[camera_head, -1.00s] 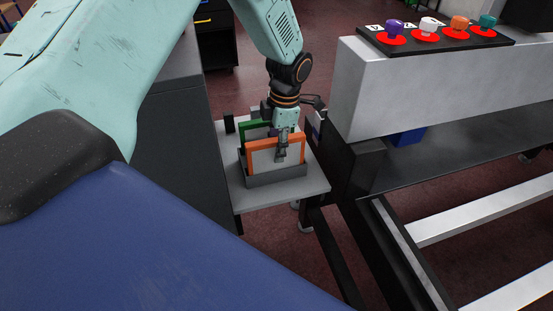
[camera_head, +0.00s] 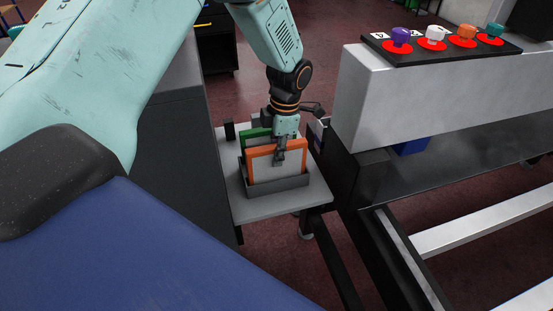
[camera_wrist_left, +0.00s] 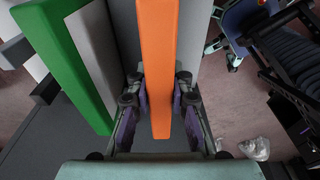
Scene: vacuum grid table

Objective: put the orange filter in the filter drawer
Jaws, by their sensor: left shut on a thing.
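The orange filter (camera_head: 262,151), an orange frame around a pale panel, stands upright in a dark grey open box (camera_head: 280,187). My left gripper (camera_head: 280,160) points down over its top edge and is shut on it. In the left wrist view the orange filter (camera_wrist_left: 158,50) lies between the two fingers of my left gripper (camera_wrist_left: 159,84). A green filter (camera_head: 253,134) stands just behind it in the head view; it also shows in the left wrist view (camera_wrist_left: 62,65). I cannot make out a filter drawer. My right gripper is not in view.
The box is on a small light grey table (camera_head: 250,211). A dark cabinet (camera_head: 180,160) stands close on the left. The grey machine beam (camera_head: 430,95) on the right carries a panel with purple, white, orange and teal knobs (camera_head: 464,40).

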